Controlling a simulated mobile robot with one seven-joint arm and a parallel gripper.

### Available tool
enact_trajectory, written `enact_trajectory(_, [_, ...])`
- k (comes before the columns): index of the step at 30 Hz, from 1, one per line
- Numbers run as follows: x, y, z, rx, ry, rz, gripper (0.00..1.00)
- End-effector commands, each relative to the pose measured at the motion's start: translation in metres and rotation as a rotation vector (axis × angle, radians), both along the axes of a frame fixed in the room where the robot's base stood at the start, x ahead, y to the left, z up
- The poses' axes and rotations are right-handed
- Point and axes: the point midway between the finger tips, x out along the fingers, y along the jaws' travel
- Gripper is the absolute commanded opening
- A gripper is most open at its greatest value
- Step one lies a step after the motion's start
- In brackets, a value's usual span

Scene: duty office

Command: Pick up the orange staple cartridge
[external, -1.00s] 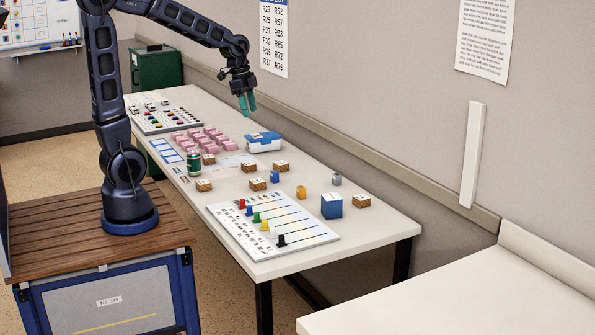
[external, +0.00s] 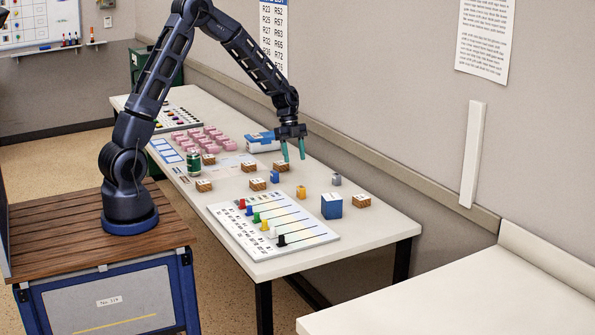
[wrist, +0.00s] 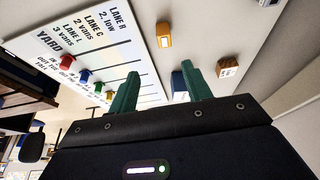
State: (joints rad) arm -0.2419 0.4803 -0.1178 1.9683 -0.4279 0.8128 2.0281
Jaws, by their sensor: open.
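The orange staple cartridge (external: 301,192) stands on the white table, between a small blue cartridge (external: 274,177) and a blue box (external: 331,206). In the wrist view the orange cartridge (wrist: 164,35) is near the top middle, beyond the fingertips. My gripper (external: 294,157) is open and empty, with green fingers pointing down. In the external view it hangs above the table, farther back than the orange cartridge and apart from it.
A board with coloured pegs (external: 275,240) lies in front. Wooden blocks (external: 361,201) and a grey cartridge (external: 337,180) stand nearby. The wall (external: 400,120) borders the table.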

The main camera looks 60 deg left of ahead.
Motion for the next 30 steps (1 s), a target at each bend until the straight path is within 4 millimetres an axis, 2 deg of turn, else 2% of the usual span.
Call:
enact_trajectory(3, [0.009,0.002,-0.019,-0.018,-0.007,-0.042,0.49])
enact_trajectory(7, [0.012,0.003,-0.028,-0.026,-0.013,-0.064,0.49])
enact_trajectory(11, [0.012,0.0,-0.036,-0.028,-0.013,-0.071,0.49])
enact_trajectory(21, [0.01,-0.017,-0.076,-0.027,-0.012,-0.068,0.49])
enact_trajectory(26, [0.01,-0.019,-0.084,-0.026,-0.014,-0.067,0.49])
enact_trajectory(30, [0.009,-0.025,-0.097,-0.027,-0.01,-0.068,0.49])
